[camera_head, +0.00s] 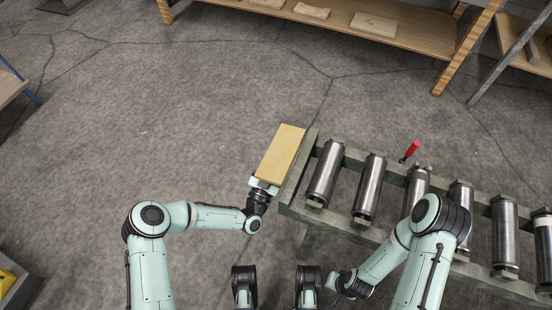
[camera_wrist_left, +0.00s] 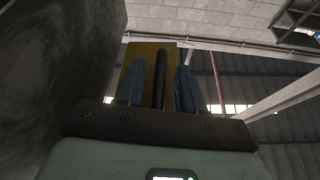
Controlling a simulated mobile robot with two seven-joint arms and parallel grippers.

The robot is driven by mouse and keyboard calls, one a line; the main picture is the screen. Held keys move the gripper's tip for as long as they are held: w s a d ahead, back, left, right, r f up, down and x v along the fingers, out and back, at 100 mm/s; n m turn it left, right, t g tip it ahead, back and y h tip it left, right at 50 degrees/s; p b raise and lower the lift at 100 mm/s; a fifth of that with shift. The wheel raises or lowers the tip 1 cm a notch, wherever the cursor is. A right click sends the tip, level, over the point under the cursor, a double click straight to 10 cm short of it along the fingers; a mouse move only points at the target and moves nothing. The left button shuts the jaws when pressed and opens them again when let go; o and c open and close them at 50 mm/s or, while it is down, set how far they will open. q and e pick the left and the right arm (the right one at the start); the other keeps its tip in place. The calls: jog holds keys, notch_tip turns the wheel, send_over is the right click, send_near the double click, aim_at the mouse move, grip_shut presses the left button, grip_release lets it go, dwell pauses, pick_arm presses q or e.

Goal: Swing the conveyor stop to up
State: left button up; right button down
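A flat yellow plate (camera_head: 280,153) stands out at the left end of the roller conveyor (camera_head: 292,190); I cannot tell for sure whether it is the conveyor stop. My left gripper (camera_head: 264,186) is at the plate's near end. In the left wrist view its two blue fingers (camera_wrist_left: 160,85) are apart, one on each side of a dark upright bar (camera_wrist_left: 160,70). Narrow gaps show beside the bar, and the yellow plate (camera_wrist_left: 150,52) is behind. A red-handled lever (camera_head: 411,150) stands on the conveyor's far rail. My right gripper (camera_head: 334,283) is low, in front of the conveyor; its fingers are unclear.
Several steel rollers (camera_head: 325,175) lie across the conveyor frame, partly behind my right arm. A wooden shelf (camera_head: 340,30) with boards stands at the back. A box with something yellow (camera_head: 8,282) is at the lower left. The floor left of the conveyor is clear.

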pick_arm(q)
grip_shut()
